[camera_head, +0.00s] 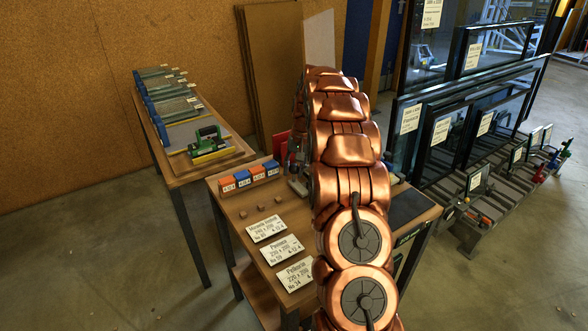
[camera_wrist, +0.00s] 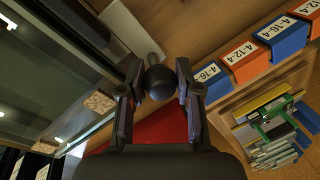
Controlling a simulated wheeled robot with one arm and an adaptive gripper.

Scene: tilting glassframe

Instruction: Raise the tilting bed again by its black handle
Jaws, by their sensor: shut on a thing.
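The black handle shows in the wrist view as a round dark knob (camera_wrist: 158,84) on a short grey stem. My gripper (camera_wrist: 157,93) has one finger on each side of the knob and is shut on it. In the head view my copper-coloured arm reaches over the wooden table (camera_head: 232,199) and hides most of my gripper and the handle.
Orange and blue labelled boxes (camera_head: 243,180) and white sign cards (camera_head: 281,249) lie on the table left of my arm. A side bench (camera_head: 176,170) holds a green tool (camera_head: 208,140). Dark-framed glass panes (camera_head: 450,125) stand at the right. Bare floor lies at the left.

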